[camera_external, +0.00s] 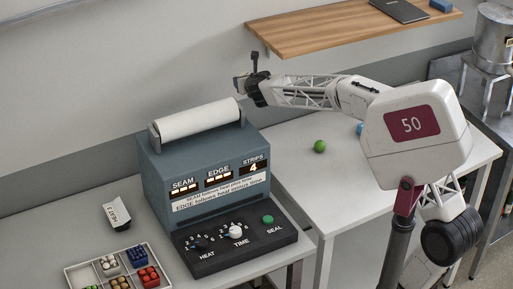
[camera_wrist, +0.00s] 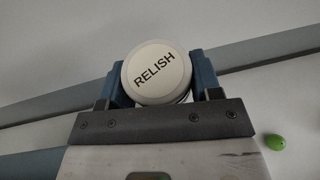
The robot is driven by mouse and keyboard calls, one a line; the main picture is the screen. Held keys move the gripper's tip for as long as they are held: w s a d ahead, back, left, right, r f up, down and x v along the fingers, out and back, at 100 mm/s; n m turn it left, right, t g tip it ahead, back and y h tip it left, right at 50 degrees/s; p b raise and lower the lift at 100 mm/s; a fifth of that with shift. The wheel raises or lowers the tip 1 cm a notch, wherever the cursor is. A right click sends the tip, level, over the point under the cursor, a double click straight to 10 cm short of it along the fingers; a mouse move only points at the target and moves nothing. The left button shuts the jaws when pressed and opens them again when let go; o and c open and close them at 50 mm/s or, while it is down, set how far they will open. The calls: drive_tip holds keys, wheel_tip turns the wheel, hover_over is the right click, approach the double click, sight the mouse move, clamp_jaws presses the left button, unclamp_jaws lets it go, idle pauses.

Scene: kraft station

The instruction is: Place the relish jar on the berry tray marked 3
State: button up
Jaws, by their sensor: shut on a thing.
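My gripper (camera_external: 241,85) is raised in the air behind and above the sealing machine, at the end of my outstretched arm. In the wrist view my gripper (camera_wrist: 160,86) is shut on the relish jar (camera_wrist: 155,70), whose round white lid reads RELISH. The jar sits between the two blue fingers, and its body is mostly hidden below the lid. In the external view the jar is too small to make out clearly. A white divided tray (camera_external: 72,277) with red, blue and other berries stands at the lower left, partly cut off. I see no legible 3 on it.
The blue-grey sealing machine (camera_external: 163,170) with a white roll (camera_external: 197,120) stands between my gripper and the divided tray. A green ball (camera_external: 319,146) is on the right table (camera_external: 330,190). A wooden shelf (camera_external: 340,30) hangs above.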

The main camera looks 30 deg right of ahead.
drive_tip(key=w+a+r+h, duration=0.1)
drive_tip(key=a+r, duration=0.3)
drive_tip(key=a, duration=0.5)
drive_tip(key=w+a+r, duration=0.1)
drive_tip(key=a+r, duration=0.3)
drive_tip(key=a, duration=0.4)
drive_tip(key=n+y, duration=0.4)
drive_tip(key=y, duration=0.1)
hover_over(117, 213)
wheel_tip(117, 213, down, 22)
drive_tip(key=shift+f, duration=3.1)
